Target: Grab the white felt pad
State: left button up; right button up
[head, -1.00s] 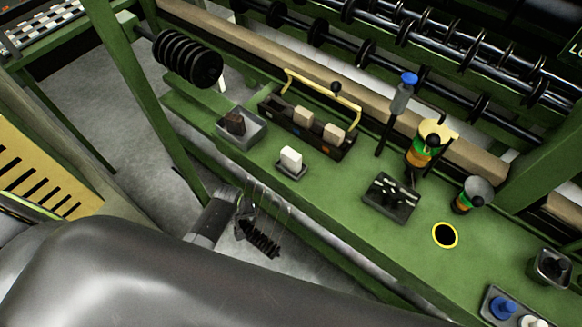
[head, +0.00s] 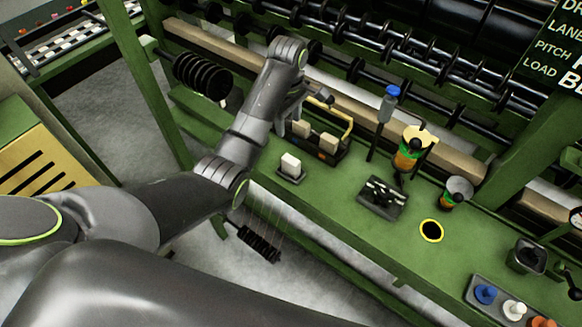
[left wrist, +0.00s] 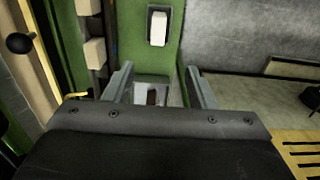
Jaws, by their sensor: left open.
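The white felt pad appears as a small white block (head: 290,163) standing in a small dark holder (head: 291,178) on the green bench. It also shows in the left wrist view (left wrist: 158,29), upper middle, beyond the fingertips. My left gripper (left wrist: 160,70) is open, its two fingers apart with nothing held. A metal tray (left wrist: 151,90) with a dark brown block (left wrist: 152,98) shows between the fingers, below them. In the head view the left gripper (head: 288,112) hangs over the bench, behind and left of the white block, partly hidden by its arm.
A dark caddy (head: 328,156) with a yellow handle and beige blocks (head: 329,143) stands close to the left gripper. A black coil (head: 203,76) hangs at left. Rightward stand a blue-capped tool (head: 389,104), a spool (head: 412,148) and a dark tray (head: 382,197).

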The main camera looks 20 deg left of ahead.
pick_arm(q)
jog(key=b, duration=0.5)
send_over(291, 160)
notch_tip(291, 160, down, 5)
jog(key=f, duration=0.6)
jog(key=shift+a+f, duration=0.35)
jog(key=shift+f, duration=0.05)
jog(key=shift+d+f+p, duration=0.15)
jog(key=shift+f+p, duration=0.15)
jog(key=shift+f, duration=1.15)
jog(key=shift+d+f+p, duration=0.15)
jog(key=shift+f+p, duration=0.15)
jog(key=shift+f, duration=1.15)
